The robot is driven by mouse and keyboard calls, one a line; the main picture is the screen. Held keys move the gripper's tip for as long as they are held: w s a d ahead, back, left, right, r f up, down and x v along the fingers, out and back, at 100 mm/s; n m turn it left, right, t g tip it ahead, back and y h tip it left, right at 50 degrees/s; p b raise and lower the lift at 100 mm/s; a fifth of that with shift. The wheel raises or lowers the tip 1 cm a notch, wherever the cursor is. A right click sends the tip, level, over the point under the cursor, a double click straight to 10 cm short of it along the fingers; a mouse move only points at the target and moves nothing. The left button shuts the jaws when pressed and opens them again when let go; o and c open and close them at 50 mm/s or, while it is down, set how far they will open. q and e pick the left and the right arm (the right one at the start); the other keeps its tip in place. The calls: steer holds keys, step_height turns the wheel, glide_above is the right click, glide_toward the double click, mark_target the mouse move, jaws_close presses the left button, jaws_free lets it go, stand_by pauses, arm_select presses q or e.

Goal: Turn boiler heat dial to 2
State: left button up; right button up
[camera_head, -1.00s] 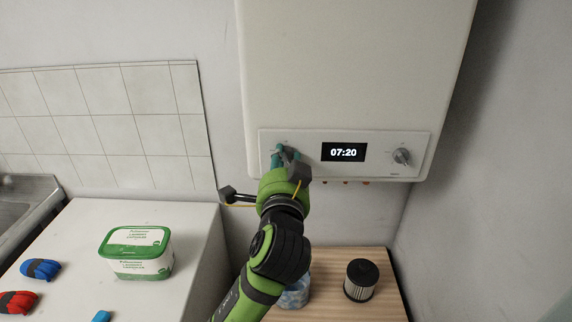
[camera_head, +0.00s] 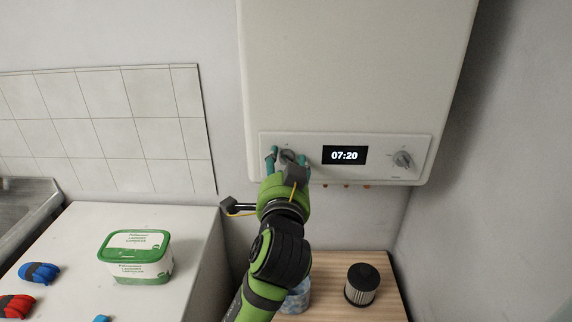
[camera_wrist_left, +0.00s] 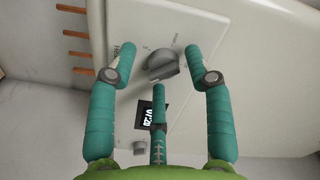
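The white boiler (camera_head: 350,75) hangs on the wall with a control panel along its lower front. Its left grey dial (camera_head: 288,156) lies behind my left gripper (camera_head: 286,157). In the left wrist view the dial (camera_wrist_left: 163,66) sits between the open teal fingers (camera_wrist_left: 160,50), with visible gaps on both sides. A third finger points up from below, short of the dial. A second grey dial (camera_head: 402,159) is on the panel's right; it also shows in the left wrist view (camera_wrist_left: 140,148). My right gripper is out of view.
The display (camera_head: 345,155) between the dials reads 07:20. Several pipe ends (camera_wrist_left: 76,40) stick out under the boiler. Below are a white surface with a green-lidded tub (camera_head: 136,257) and a wooden top with a black-capped filter (camera_head: 361,284).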

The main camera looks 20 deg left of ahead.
arm_select(q)
steer(key=shift+r, duration=0.1)
steer(key=shift+s, duration=0.2)
steer(key=v, duration=0.7)
